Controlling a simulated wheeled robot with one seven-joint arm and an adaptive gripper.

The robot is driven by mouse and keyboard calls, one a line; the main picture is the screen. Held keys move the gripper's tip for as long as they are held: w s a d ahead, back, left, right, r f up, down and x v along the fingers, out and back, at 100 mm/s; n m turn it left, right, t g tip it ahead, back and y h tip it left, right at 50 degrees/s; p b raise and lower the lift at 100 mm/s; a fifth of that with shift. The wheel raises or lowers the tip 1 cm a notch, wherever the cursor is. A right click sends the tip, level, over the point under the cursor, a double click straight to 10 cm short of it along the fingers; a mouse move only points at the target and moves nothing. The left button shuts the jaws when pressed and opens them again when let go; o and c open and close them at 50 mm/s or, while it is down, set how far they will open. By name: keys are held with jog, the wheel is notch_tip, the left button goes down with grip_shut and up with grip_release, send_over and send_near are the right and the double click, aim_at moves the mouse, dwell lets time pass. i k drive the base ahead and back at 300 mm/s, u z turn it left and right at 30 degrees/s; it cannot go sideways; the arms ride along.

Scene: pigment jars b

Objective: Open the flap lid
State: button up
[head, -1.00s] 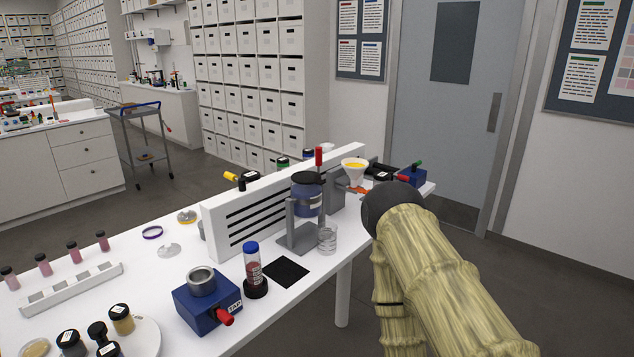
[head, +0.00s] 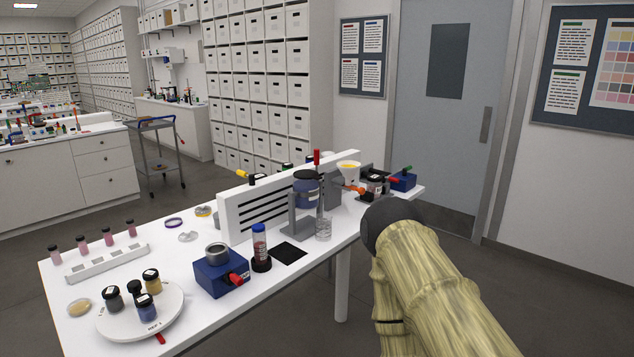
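I cannot make out which part is the flap lid. A dark-lidded blue jar (head: 306,190) sits in a grey stand on the white table (head: 330,262). A dark device with a labelled jar (head: 375,186) stands near the table's far right end, too small to tell whether it has a flap. My arm, in a bamboo-like cover with a dark round joint, fills the lower right, in front of the table's right edge. My gripper is not visible.
A white slotted panel (head: 262,203) stands along the table's back. A blue box with a red handle (head: 221,274), a blue-capped tube (head: 260,248), a clear beaker (head: 323,229) and a round white tray (head: 170,318) stand in front. Floor is clear right of the table.

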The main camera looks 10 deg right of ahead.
aim_at(302, 173)
jog(key=u, duration=0.1)
jog(key=i, duration=1.2)
jog(key=z, duration=0.7)
